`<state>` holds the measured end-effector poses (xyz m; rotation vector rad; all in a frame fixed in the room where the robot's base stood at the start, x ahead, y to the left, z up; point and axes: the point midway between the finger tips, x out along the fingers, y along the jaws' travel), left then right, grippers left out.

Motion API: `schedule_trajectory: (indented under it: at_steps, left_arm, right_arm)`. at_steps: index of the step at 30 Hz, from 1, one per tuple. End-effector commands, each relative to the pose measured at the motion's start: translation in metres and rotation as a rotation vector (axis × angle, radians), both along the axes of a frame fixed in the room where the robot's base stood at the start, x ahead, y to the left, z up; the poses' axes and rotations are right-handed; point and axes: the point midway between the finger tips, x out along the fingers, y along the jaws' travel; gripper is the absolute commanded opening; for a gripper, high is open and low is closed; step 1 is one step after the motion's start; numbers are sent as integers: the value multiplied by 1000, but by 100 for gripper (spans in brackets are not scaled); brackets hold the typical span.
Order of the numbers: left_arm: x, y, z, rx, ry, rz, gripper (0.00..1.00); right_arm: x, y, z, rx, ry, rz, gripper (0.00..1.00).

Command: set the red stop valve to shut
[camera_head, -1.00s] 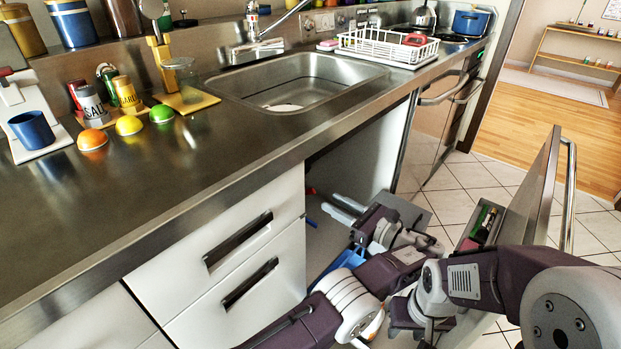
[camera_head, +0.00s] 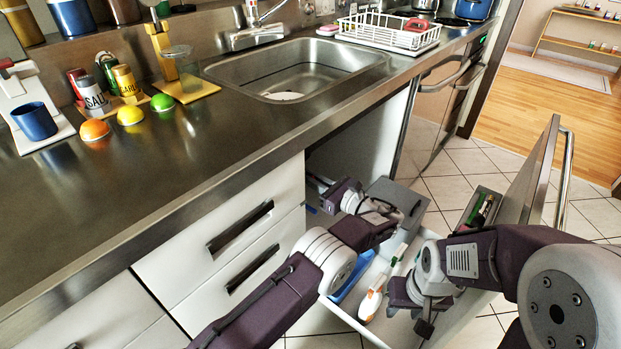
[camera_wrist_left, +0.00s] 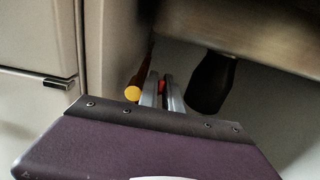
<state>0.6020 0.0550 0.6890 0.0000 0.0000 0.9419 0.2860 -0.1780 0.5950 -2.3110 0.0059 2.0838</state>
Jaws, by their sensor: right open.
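A small red part (camera_wrist_left: 162,87), likely the red stop valve, shows between and beyond my left fingers in the left wrist view. How it is set cannot be told. My left gripper (camera_wrist_left: 161,92) has its fingers apart, with a narrow gap; whether they touch the red part is unclear. In the head view my left arm reaches into the cabinet under the sink, and its fingertips and the valve are hidden. My right gripper (camera_head: 424,325) is open and empty, low over the pulled-out unit.
An orange-ended rod (camera_wrist_left: 132,93) and a dark pipe (camera_wrist_left: 211,82) flank my left fingers. The pulled-out unit holds an orange-and-white bottle (camera_head: 372,302). The sink (camera_head: 290,75) and counter edge lie above. An open door panel (camera_head: 530,175) stands at the right.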

Motion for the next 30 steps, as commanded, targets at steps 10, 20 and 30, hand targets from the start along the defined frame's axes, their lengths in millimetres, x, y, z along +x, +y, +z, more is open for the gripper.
schedule_trajectory:
  at_steps: [10,20,30]
  left_arm:
    - [2,3,17,-79,58,2,0]
    - [9,14,22,-343,252,4,0]
    - [10,15,13,-403,294,2,0]
  right_arm:
    - [0,0,36,0,0,0,41]
    - [0,0,109,0,0,0,41]
    - [0,0,115,0,0,0,41]
